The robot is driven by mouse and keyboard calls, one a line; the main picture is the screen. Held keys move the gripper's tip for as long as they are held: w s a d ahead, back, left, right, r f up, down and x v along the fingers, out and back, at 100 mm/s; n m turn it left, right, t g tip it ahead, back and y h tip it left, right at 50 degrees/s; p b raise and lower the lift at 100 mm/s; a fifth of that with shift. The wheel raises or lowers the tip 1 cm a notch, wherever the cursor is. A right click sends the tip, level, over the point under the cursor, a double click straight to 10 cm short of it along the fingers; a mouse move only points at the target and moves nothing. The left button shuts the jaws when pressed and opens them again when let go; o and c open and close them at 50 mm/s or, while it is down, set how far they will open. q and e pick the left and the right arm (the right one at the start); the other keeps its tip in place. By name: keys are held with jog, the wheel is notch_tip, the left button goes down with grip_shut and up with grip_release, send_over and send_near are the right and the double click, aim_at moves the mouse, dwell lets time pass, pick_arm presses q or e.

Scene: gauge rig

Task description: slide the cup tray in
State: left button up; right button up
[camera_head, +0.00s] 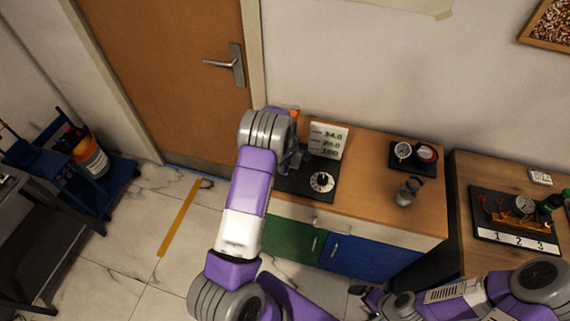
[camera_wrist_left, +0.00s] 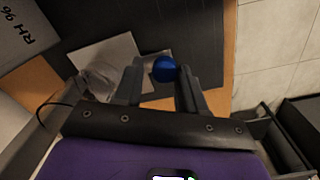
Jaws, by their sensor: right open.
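My left gripper (camera_head: 296,160) is over the cabinet's left end, mostly hidden by my arm in the head view. In the left wrist view its fingers (camera_wrist_left: 160,85) stand apart, with a blue ball-shaped knob (camera_wrist_left: 164,69) between or just beyond their tips. I see a gap beside the left finger. My right gripper (camera_head: 366,296) is open and empty, low in front of the blue cabinet front.
A dark mat with a dial (camera_head: 322,182) and a number card (camera_head: 327,141) stand near my left gripper. A glass jar (camera_head: 408,191) stands near the cabinet's front edge. A gauge board (camera_head: 515,240) is on the right table.

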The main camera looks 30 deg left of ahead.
pick_arm(q)
notch_tip(320, 180, up, 8)
jog(key=shift+s+f, duration=0.1)
jog(key=shift+f, duration=0.1)
jog(key=shift+s, duration=0.1)
dwell(0.6)
